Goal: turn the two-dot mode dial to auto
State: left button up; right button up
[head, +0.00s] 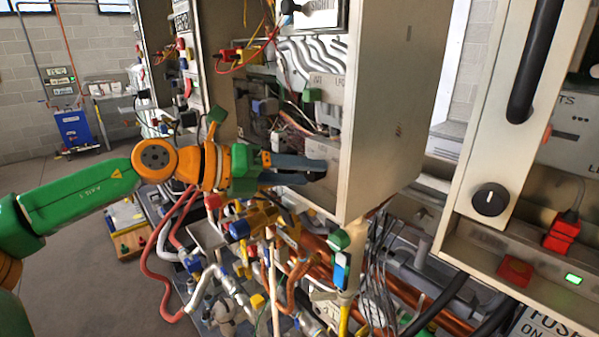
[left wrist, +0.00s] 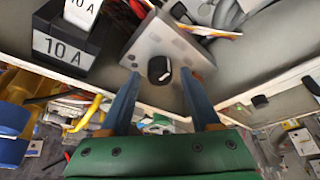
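My left gripper (head: 322,170) reaches into the open middle cabinet (head: 385,110) in the head view. In the left wrist view its two blue fingers (left wrist: 160,73) are apart, one on each side of a black round dial (left wrist: 159,69) with a white pointer mark. This dial sits on a grey box (left wrist: 178,45) inside the cabinet. I cannot tell whether the fingers touch it. The cabinet wall and gripper hide it in the head view. Another black dial (head: 490,199) with a white mark is on the right cabinet. The dots and mode labels are not readable. My right gripper is not in view.
A black block marked 10 A (left wrist: 70,42) stands left of the grey box. Red and yellow wires hang at the cabinet top. Pipes and valves (head: 290,270) crowd the space below. A red plug (head: 562,232) is on the right cabinet. Open floor is at the left.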

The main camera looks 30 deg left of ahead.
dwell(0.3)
pick_arm(q)
jog(key=shift+s+a+b, duration=0.15)
jog(key=shift+b, duration=0.15)
jog(key=b+v, duration=0.3)
jog(key=v, duration=0.2)
jog(key=shift+s+a+b, duration=0.15)
jog(key=shift+s+b, duration=0.05)
jog(key=shift+b, duration=0.2)
jog(key=shift+s+a+r, duration=0.25)
jog(key=shift+s, duration=0.15)
